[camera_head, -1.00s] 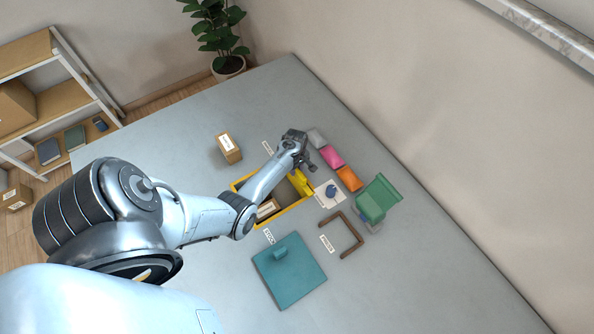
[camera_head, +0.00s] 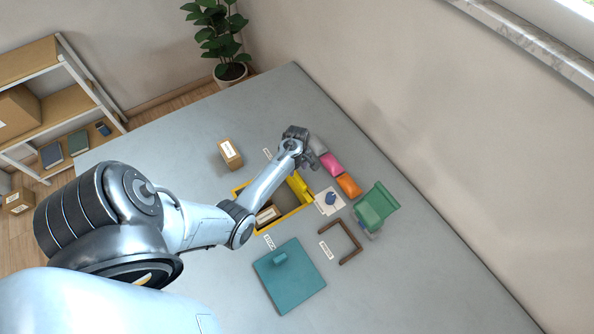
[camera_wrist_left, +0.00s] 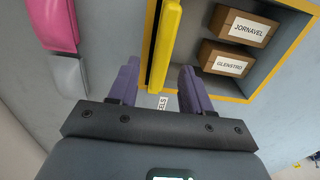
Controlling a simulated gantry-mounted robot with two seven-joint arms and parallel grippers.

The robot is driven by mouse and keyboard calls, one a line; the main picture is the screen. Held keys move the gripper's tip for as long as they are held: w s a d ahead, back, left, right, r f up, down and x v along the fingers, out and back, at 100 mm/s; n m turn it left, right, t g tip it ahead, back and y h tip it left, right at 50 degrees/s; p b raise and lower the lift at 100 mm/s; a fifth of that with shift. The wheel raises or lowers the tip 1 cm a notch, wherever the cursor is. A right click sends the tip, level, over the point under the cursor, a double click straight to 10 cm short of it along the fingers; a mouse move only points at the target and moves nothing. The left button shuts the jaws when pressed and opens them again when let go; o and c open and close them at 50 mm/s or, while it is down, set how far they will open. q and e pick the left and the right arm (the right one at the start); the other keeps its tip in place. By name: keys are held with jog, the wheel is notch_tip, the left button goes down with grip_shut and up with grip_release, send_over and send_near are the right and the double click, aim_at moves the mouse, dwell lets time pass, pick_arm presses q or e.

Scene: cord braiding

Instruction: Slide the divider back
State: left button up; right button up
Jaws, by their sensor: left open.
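The yellow divider (camera_head: 299,187) stands at the right side of the yellow-rimmed box (camera_head: 238,190). In the left wrist view the divider (camera_wrist_left: 166,40) runs as a long upright bar, with its near end between the two purple fingers. My left gripper (camera_head: 311,163) is at the back end of the divider in the head view. In the left wrist view the left gripper (camera_wrist_left: 160,78) is open, with a gap visible between the bar and the right finger. Two brown cartons labelled JORNAVEL (camera_wrist_left: 243,27) and GLENSTRO (camera_wrist_left: 224,59) lie in the box. My right gripper is not in view.
Grey, pink (camera_head: 331,165) and orange (camera_head: 349,186) packs lie right of the gripper. A white card with a blue item (camera_head: 330,199), a green stand (camera_head: 376,206), a brown frame (camera_head: 347,249) and a teal board (camera_head: 290,277) lie nearby. A carton (camera_head: 230,154) stands behind the box.

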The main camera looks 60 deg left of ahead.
pick_arm(q)
notch_tip(320, 180, up, 5)
jog(key=shift+f+p, duration=0.2)
jog(key=shift+p, duration=0.2)
jog(key=shift+f, duration=0.1)
